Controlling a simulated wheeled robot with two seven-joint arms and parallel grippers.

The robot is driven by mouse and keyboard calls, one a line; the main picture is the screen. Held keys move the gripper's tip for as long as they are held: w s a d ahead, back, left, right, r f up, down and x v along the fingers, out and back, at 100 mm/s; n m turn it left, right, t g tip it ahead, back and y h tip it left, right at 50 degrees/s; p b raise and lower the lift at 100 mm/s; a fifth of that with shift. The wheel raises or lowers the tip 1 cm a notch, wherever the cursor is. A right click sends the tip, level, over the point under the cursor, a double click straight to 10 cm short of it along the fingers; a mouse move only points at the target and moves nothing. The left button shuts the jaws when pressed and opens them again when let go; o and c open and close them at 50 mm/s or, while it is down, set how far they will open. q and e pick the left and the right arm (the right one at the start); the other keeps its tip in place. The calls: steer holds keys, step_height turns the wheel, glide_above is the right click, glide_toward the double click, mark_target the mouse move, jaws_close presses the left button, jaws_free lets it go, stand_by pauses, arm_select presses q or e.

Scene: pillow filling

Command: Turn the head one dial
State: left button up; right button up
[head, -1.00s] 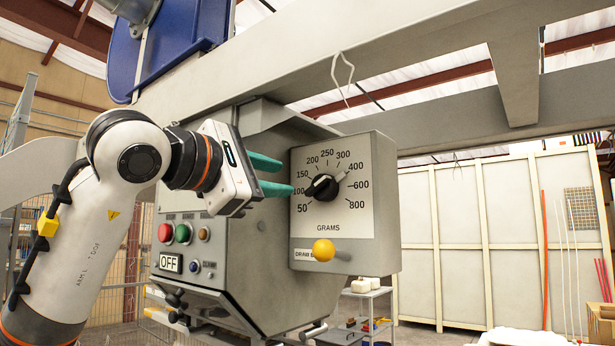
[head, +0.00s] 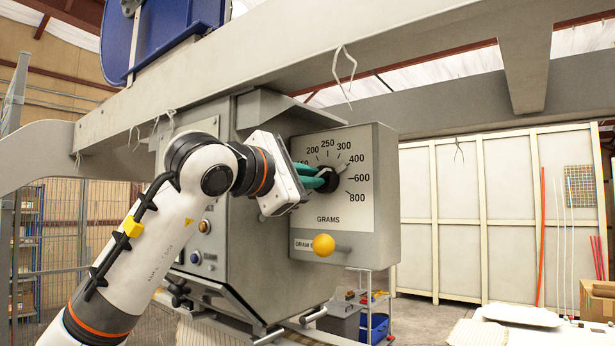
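The head one dial (head: 334,173) is a round black knob with a light pointer, on the grey scale box with a white plate marked in grams. Its pointer aims up and right, between 300 and 400. My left gripper (head: 324,178) is at the dial from the left. Its green fingers lie close together on either side of the knob and look shut on it. The fingers hide part of the knob and the lower left numbers. My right gripper is not in view.
A yellow ball knob (head: 323,245) sticks out below the dial plate. A grey beam (head: 270,75) runs overhead. My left arm hides most of the button panel; a blue button (head: 195,258) still shows. Open floor and a pale panel wall (head: 480,215) lie to the right.

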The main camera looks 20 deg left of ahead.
arm_select(q)
steer(key=shift+f, duration=0.1)
jaws_close()
steer(key=shift+a+n+b, duration=0.1)
steer(key=shift+n+b, duration=4.65)
steer(key=shift+n, duration=4.15)
steer(key=shift+r, duration=0.2)
steer(key=o, duration=0.6)
jaws_free()
steer(key=shift+f, duration=0.1)
